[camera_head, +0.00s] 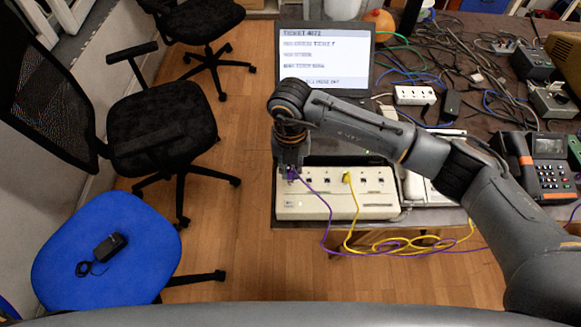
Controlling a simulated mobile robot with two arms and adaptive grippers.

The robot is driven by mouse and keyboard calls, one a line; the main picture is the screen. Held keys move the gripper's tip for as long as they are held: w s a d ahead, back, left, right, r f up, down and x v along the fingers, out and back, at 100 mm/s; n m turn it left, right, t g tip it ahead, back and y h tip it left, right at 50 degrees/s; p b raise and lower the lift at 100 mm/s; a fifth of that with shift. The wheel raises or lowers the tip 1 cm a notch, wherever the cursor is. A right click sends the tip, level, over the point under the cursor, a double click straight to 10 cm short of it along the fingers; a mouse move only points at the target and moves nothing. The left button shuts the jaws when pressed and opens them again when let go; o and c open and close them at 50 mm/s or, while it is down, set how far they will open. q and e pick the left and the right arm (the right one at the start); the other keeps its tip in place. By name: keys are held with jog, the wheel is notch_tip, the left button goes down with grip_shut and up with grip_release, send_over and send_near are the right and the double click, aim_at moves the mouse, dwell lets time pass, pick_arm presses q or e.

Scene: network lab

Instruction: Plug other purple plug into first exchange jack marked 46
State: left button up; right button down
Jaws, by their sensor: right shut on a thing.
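My right gripper (289,168) points down over the left end of a cream exchange box (335,208) at the front edge of the table. It is shut on a purple plug (292,176), which is mostly hidden by the fingers. A purple cable (325,222) runs from the plug, drops over the table edge and goes off to the right. The plug is at the box's row of jacks; I cannot tell whether it is in a jack. The jack numbers are too small to read. My left gripper is out of view.
A yellow plug (347,178) sits in the box's middle, its yellow cable (352,222) looping over the front edge. A laptop (322,55) stands behind. A desk phone (545,166) is at right. Tangled cables and a power strip (414,96) crowd the table's back.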

jog(key=shift+f+b, duration=0.75)
jog(key=shift+b, duration=0.05)
dwell(1.0)
jog(key=c, duration=1.3)
grip_release()
notch_tip(320, 180, up, 12)
jog(key=shift+a, duration=0.1)
